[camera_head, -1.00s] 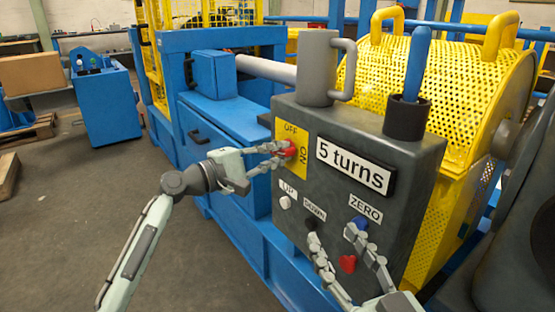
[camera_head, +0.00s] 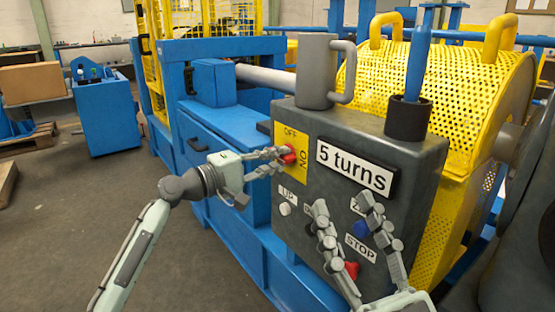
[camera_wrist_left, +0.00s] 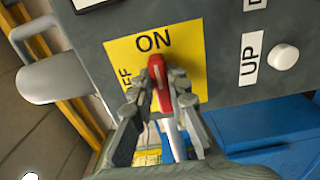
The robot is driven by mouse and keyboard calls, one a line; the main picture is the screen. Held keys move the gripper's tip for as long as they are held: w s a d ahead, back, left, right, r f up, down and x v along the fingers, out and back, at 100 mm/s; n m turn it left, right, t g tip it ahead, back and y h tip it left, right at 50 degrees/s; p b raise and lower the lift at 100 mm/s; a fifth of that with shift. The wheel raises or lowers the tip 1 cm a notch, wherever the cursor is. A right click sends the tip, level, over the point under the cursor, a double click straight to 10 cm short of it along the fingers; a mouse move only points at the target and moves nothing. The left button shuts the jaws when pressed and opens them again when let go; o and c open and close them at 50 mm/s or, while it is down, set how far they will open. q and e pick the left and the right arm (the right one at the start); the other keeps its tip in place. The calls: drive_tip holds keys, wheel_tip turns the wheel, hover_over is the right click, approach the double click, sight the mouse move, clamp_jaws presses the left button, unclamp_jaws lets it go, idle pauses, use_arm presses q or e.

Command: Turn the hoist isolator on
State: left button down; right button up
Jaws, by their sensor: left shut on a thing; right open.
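The hoist isolator is a red knob (camera_head: 287,155) on a yellow plate (camera_head: 292,134) marked OFF at the top and ON at the right, on the grey control box (camera_head: 300,222). My left gripper (camera_head: 280,157) is shut on the knob. In the left wrist view, the knob (camera_wrist_left: 158,76) sits between the fingers (camera_wrist_left: 160,92), its long side nearly upright and its upper end towards the word ON. The OFF word is partly hidden there. My right gripper (camera_head: 343,203) is open and empty in front of the box's lower buttons, covering most of the DOWN and ZERO labels.
The box carries a "5 turns" display (camera_head: 355,168), a white UP button (camera_head: 285,209), a blue button (camera_head: 361,229) and a red STOP button (camera_head: 351,270). A blue lever (camera_head: 417,62) and grey handled cylinder (camera_head: 317,72) stand on top. A yellow perforated guard (camera_head: 470,100) is behind.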

use_arm(q)
drive_tip(key=c, duration=1.5)
unclamp_jaws()
drive_tip(key=v, duration=1.2)
drive_tip(key=shift+a, duration=0.1)
